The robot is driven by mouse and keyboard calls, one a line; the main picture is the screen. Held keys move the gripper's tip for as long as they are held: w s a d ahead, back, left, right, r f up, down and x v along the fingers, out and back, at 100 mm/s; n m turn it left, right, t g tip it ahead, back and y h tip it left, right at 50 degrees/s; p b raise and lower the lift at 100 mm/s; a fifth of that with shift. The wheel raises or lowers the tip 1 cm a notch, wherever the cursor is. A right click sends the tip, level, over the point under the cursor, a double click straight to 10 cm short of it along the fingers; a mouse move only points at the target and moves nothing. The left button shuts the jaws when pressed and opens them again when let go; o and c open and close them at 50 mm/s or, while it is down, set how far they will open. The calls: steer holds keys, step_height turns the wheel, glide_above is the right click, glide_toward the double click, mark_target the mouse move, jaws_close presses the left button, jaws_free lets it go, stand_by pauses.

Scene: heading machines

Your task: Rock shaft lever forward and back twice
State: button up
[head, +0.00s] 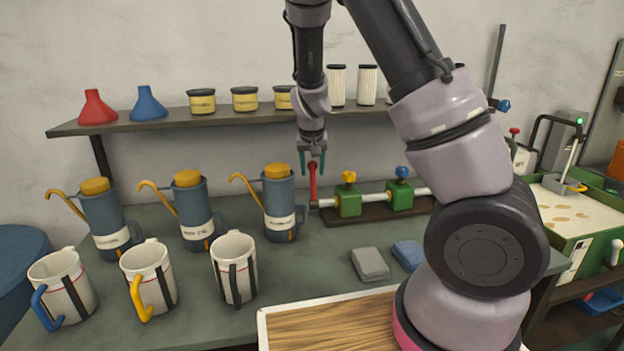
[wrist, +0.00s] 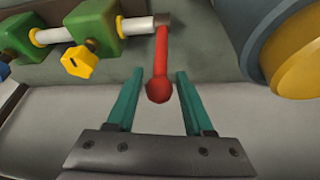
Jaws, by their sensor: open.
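The shaft lever (head: 312,181) is red with a round knob, and stands about upright at the left end of a white shaft (head: 370,196). The shaft runs through two green bearing blocks (head: 348,200) on a dark base. My gripper (head: 312,166) is over the lever, pointing down, with teal fingers. In the wrist view the lever's knob (wrist: 159,90) lies between the two open fingers (wrist: 157,95), with a gap on each side. One block in the wrist view carries a yellow knob (wrist: 79,62).
Several oil cans (head: 280,203) stand left of the lever, the nearest close by. Mugs (head: 234,268) stand in front of them. A shelf (head: 230,117) with funnels and jars runs behind. Grey (head: 370,264) and blue pads lie in front of the shaft, beyond a wooden board (head: 330,325).

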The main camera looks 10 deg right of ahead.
mark_target(313, 186)
steer(key=shift+x, duration=2.3)
jaws_close()
steer(key=shift+r, duration=0.1)
